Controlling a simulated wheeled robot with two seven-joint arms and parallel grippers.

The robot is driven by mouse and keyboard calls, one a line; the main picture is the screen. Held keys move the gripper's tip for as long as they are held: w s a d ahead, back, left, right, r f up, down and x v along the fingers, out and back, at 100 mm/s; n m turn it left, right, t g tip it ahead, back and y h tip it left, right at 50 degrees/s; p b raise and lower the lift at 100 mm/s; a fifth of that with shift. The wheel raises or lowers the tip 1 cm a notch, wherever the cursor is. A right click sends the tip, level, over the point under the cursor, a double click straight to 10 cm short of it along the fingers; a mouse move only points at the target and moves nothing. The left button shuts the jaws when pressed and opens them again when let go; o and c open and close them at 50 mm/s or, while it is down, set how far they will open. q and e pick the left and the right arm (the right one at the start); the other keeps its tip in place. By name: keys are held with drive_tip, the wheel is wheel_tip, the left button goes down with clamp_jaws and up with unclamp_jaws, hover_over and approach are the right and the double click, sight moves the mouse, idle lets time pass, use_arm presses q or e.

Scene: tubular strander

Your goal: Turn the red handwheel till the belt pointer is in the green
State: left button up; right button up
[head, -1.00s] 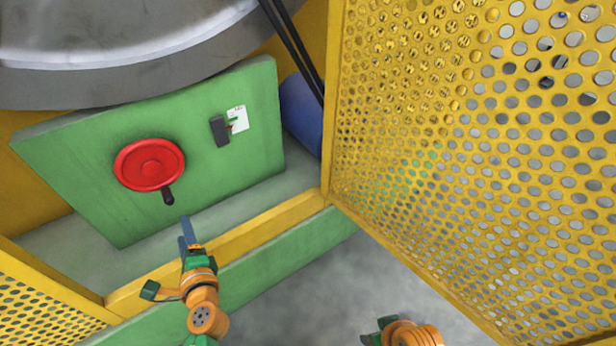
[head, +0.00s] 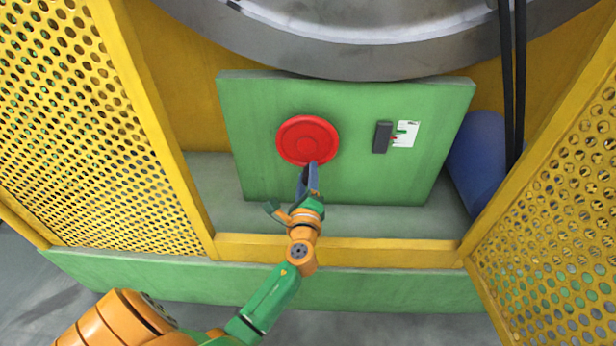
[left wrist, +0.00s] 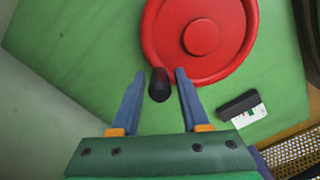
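The red handwheel (head: 307,140) is mounted on the green panel (head: 258,180). In the left wrist view the red handwheel (left wrist: 222,62) shows with its dark handle (left wrist: 159,86) at its lower rim. My left gripper (head: 308,170) is open at the wheel's lower edge. In the left wrist view its fingers (left wrist: 154,84) stand apart on either side of the handle, with gaps visible. The dark pointer block (head: 382,137) is right of the wheel, beside a white scale card (head: 406,134) with a green mark and a small red tip. My right gripper is not in view.
Yellow perforated guard doors stand at left (head: 80,120) and right (head: 560,200). A yellow sill (head: 360,249) crosses below the panel. A blue cylinder (head: 478,155) and dark belts (head: 513,80) are at the right. A large grey drum (head: 390,55) hangs above.

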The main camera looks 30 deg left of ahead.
use_arm(q)
clamp_jaws()
idle(1.2)
